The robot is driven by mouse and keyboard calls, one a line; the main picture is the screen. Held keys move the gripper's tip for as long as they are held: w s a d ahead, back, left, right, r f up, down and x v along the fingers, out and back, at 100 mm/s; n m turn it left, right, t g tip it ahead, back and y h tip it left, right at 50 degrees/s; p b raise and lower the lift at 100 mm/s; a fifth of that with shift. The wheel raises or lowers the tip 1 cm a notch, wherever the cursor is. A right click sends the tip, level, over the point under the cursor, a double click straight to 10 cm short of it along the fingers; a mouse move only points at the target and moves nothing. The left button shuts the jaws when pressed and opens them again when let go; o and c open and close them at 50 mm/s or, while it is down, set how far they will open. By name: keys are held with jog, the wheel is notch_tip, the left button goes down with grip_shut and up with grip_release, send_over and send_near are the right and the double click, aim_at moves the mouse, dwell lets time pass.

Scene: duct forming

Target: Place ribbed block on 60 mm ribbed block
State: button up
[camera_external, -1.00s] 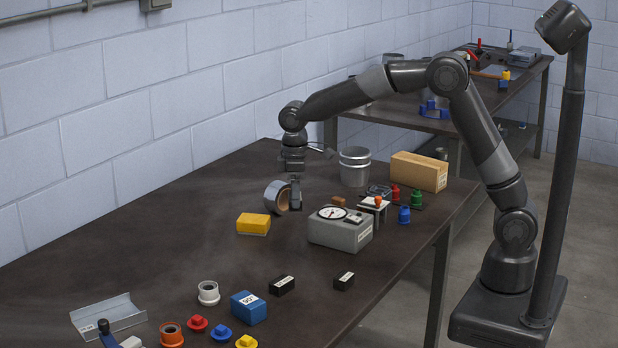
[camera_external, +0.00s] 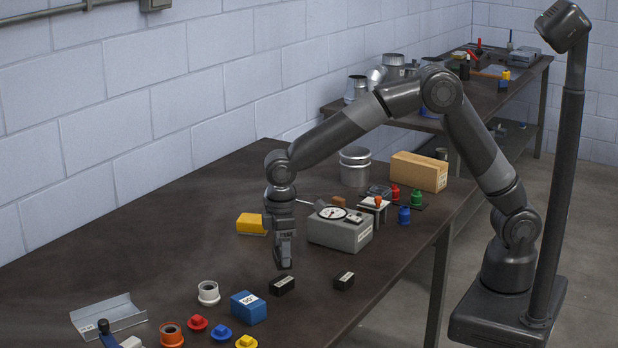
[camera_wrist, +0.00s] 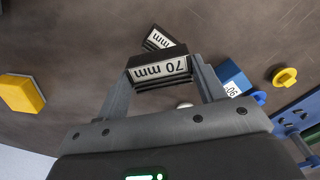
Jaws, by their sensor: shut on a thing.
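My gripper (camera_external: 284,258) points down low over the bench, just above the dark labelled block (camera_external: 282,286); whether they touch I cannot tell. In the wrist view my gripper (camera_wrist: 160,82) is shut on a dark ribbed block (camera_wrist: 160,70) labelled "70 mm", with one finger at each end. A second dark block (camera_wrist: 158,38) lies just beyond it, at an angle; its label shows only "mm", and the held block hides part of it. Another small dark labelled block (camera_external: 344,281) lies to the right in the external view; its number is unreadable.
A blue block (camera_external: 248,307) lies left of my gripper, with red, blue and yellow knobs nearby. A grey gauge box (camera_external: 340,229) stands behind to the right. A yellow block (camera_external: 251,224) lies farther back. The bench's front edge runs at right; the left middle is clear.

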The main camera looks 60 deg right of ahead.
jog(key=shift+a+f, duration=0.35)
jog(key=shift+f, duration=1.8)
jog(key=o, duration=1.3)
jog(key=shift+f, duration=0.15)
jog(key=shift+c, duration=0.2)
notch_tip(320, 180, up, 12)
jog(key=shift+r, duration=0.15)
jog(key=shift+d, duration=0.1)
